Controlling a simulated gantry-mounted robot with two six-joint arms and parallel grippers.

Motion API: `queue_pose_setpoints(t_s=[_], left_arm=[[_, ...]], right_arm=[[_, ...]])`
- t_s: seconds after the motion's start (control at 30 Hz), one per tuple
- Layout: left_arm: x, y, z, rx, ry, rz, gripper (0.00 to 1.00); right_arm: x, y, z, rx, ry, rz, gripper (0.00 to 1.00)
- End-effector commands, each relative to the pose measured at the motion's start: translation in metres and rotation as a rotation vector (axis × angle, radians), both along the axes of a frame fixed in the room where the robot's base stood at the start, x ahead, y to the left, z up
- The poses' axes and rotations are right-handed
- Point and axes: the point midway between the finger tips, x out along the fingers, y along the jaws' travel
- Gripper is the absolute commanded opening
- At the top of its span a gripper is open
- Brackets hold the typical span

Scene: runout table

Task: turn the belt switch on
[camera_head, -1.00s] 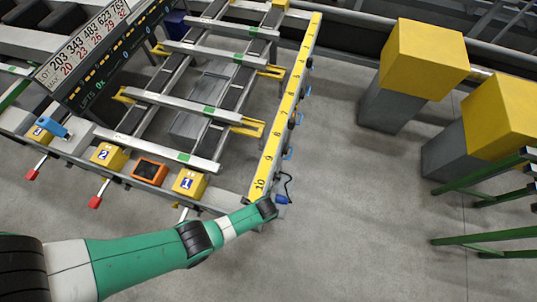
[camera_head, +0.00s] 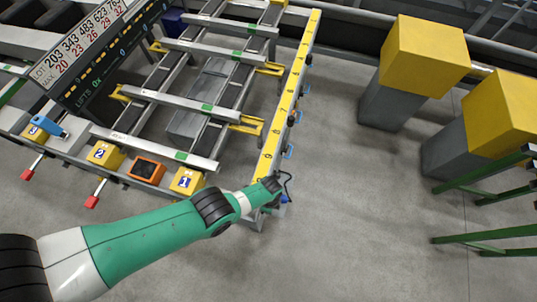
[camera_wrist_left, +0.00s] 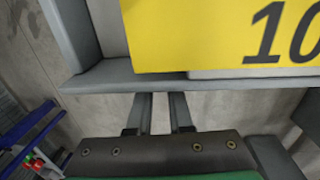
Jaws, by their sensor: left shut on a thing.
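My left gripper (camera_head: 275,187) is at the near end of the yellow numbered strip (camera_head: 287,95). In the left wrist view its two fingers (camera_wrist_left: 161,98) stand a little apart and run up to a grey rail edge (camera_wrist_left: 110,77). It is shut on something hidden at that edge. The yellow strip's number 10 shows just beyond. I cannot make out a switch marked for the belt. An orange box (camera_head: 147,169) with a dark face sits between the yellow boxes numbered 2 (camera_head: 106,154) and 1 (camera_head: 187,180). My right gripper is not in view.
Red-tipped levers (camera_head: 92,202) stick out from the table's front. A blue object (camera_head: 47,125) lies by the yellow box numbered 3 (camera_head: 34,132). Yellow-topped posts (camera_head: 425,60) and green rails (camera_head: 480,240) stand at the right. The floor between is clear.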

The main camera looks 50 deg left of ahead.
Motion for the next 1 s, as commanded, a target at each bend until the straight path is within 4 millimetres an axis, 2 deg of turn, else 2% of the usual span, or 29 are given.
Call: queue_pose_setpoints(t_s=[0.03,0.07,0.2,0.5,0.63,0.77,1.0], left_arm=[[0.0,0.0,0.0,-0.001,0.0,0.001,0.0],[0.0,0.0,0.0,-0.001,0.0,0.001,0.22],[0.0,0.0,0.0,0.0,0.0,0.001,0.47],[0.0,0.0,0.001,0.0,0.0,0.001,0.49],[0.001,0.0,0.01,0.001,-0.001,0.001,0.49],[0.002,0.001,0.031,0.001,-0.001,0.001,0.49],[0.006,0.003,0.086,0.001,-0.001,0.001,0.49]], right_arm=[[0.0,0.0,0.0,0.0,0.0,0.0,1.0],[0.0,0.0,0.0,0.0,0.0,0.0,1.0],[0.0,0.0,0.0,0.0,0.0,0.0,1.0],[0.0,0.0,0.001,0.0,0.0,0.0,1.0],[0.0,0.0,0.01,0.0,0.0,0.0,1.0],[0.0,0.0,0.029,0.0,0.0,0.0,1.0],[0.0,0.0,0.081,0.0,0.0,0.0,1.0]])
